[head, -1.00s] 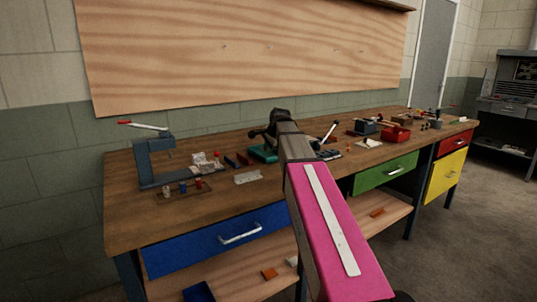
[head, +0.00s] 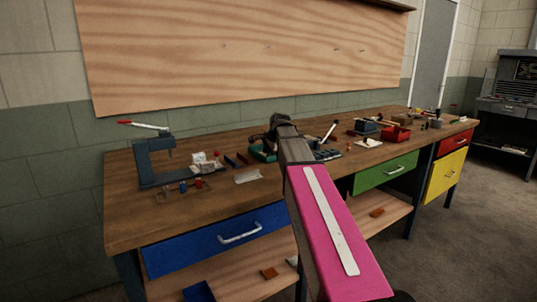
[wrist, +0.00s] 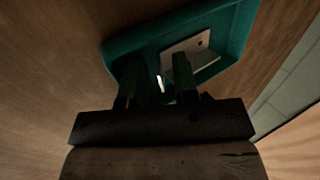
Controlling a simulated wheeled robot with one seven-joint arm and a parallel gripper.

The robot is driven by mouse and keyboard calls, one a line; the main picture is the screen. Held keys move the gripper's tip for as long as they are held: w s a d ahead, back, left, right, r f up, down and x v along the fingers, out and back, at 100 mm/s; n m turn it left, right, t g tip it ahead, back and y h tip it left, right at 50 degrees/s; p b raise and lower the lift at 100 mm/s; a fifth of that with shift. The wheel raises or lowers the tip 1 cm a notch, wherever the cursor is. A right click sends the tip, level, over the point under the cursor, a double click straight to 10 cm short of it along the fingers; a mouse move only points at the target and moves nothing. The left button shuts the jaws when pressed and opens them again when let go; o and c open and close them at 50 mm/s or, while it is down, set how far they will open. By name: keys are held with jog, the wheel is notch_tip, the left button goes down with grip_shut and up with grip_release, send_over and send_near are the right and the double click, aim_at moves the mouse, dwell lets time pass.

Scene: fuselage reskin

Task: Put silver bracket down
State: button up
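In the wrist view a teal tray (wrist: 118,48) lies under my gripper (wrist: 158,72). A flat silver bracket (wrist: 196,46) with small holes is inside the tray. My gripper's two dark fingers reach down over the tray and stand apart, with a gap between them. The right finger overlaps the bracket's near side in the picture. A thin bright edge shows between the fingers; I cannot tell whether it belongs to the bracket. In the head view my arm and gripper (head: 272,138) cover much of the teal tray (head: 260,155).
The wooden workbench (head: 150,222) holds a grey press (head: 150,165) at left, a pale metal plate (head: 248,176) in front of the tray, and a red bin (head: 396,134) at right. Bare bench top lies at the front left. A wall stands behind.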

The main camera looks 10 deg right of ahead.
jog(key=v, duration=1.1)
jog(key=shift+r, duration=0.35)
jog(key=shift+s+d, duration=0.1)
jog(key=shift+s, duration=0.05)
